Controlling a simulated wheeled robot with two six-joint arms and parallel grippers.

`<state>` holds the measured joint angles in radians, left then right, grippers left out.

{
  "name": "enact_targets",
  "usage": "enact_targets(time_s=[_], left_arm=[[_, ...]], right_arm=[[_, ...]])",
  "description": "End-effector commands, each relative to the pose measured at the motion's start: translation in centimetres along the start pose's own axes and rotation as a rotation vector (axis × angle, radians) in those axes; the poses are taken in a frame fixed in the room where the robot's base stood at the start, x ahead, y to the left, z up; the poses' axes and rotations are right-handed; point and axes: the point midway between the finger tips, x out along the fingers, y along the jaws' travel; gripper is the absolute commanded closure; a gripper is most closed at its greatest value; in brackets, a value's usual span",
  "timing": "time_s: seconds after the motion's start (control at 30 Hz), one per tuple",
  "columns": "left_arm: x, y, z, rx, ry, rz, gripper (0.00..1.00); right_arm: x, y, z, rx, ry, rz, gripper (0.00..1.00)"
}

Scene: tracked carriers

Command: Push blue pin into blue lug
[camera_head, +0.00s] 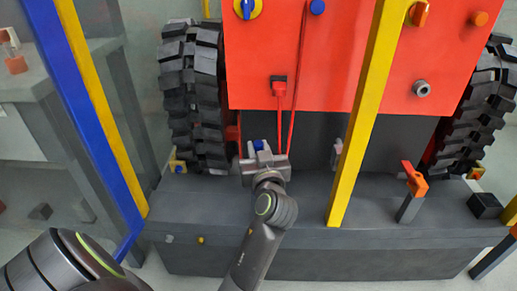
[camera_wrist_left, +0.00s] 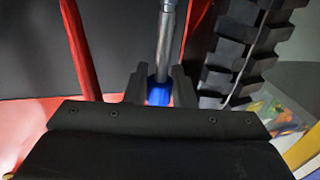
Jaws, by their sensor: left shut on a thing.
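My left gripper (camera_head: 264,158) is in front of the dark lower panel between the two wheels, above the grey ledge. Its fingers (camera_wrist_left: 160,88) are shut on the blue pin. The pin's blue part (camera_wrist_left: 158,94) sits between the fingers in the left wrist view, and a grey metal rod (camera_wrist_left: 166,45) runs on from it to the top edge. In the head view only a small blue piece (camera_head: 259,145) shows at the fingers. I cannot make out the blue lug for certain in either view. My right gripper is not in view.
A red machine body (camera_head: 340,60) with black tyres (camera_head: 192,95) stands ahead. Two red cables (camera_head: 291,110) hang close right of the gripper. A yellow post (camera_head: 365,110) stands further right, and blue and yellow posts (camera_head: 85,110) at left. An orange-topped lever (camera_head: 413,180) stands on the ledge.

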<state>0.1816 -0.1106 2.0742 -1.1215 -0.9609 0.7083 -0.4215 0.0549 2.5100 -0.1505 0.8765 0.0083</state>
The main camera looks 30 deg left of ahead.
Motion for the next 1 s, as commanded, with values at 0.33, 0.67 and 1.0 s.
enact_targets(time_s=[0.33,0.67,1.0], left_arm=[[-0.01,0.01,0.83,0.0,0.0,0.0,1.0],[-0.01,0.01,0.78,0.0,0.0,0.0,1.0],[-0.01,0.01,0.82,-0.001,0.0,0.0,1.0]], right_arm=[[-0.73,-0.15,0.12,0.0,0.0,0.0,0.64],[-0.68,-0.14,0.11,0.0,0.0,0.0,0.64],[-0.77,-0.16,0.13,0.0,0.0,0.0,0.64]])
